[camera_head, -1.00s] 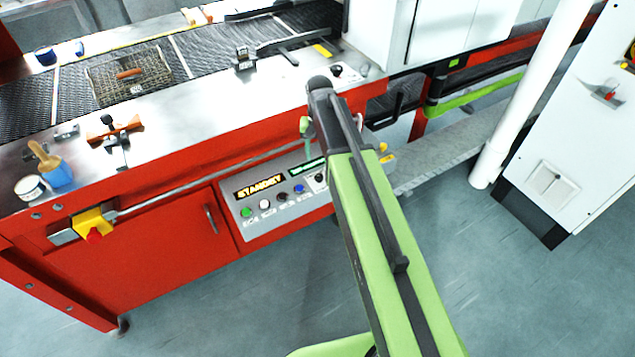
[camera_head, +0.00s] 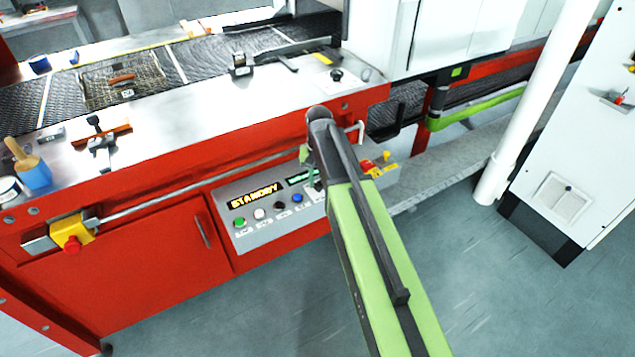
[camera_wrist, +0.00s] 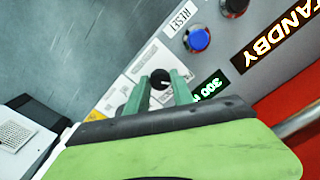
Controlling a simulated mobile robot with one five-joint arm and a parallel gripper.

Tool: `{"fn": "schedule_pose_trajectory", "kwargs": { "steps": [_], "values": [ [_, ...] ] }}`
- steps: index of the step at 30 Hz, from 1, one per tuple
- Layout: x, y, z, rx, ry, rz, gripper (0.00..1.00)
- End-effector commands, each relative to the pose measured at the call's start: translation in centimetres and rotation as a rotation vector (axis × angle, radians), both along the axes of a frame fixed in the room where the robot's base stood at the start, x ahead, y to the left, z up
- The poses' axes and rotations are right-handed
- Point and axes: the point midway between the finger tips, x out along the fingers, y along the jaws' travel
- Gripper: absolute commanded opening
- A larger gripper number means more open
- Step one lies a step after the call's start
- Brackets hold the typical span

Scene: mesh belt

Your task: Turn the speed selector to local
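The speed selector (camera_wrist: 160,83) is a small black knob on a white label plate, seen in the wrist view on the grey control panel (camera_wrist: 222,22). My gripper (camera_wrist: 160,75) is open, with one green finger on each side of the knob in the picture. I cannot tell whether the fingers touch it or how far they are from it. The label words around the knob are too small to read. In the head view my gripper (camera_head: 305,154) is in front of the panel's right part, and my arm hides much of the selector area.
An orange STANDBY display (camera_head: 254,196), a green display (camera_wrist: 207,85) and a blue button (camera_wrist: 197,39) are near the selector. A red emergency button (camera_head: 71,245) on a yellow box is at left. A white post (camera_head: 530,110) stands at right. The floor in front is clear.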

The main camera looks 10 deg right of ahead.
Motion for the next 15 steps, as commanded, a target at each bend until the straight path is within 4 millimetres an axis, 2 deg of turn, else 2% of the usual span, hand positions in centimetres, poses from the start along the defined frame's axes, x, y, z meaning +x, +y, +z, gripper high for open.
{"fn": "schedule_pose_trajectory", "kwargs": {
  "steps": [1, 6, 15],
  "values": [
    [-0.02, -0.02, 0.0, -0.001, 0.0, 0.0, 0.19],
    [-0.01, -0.01, -0.01, -0.001, 0.0, 0.0, 0.0],
    [-0.03, 0.13, -0.01, 0.0, 0.001, -0.019, 0.0]
  ]
}}
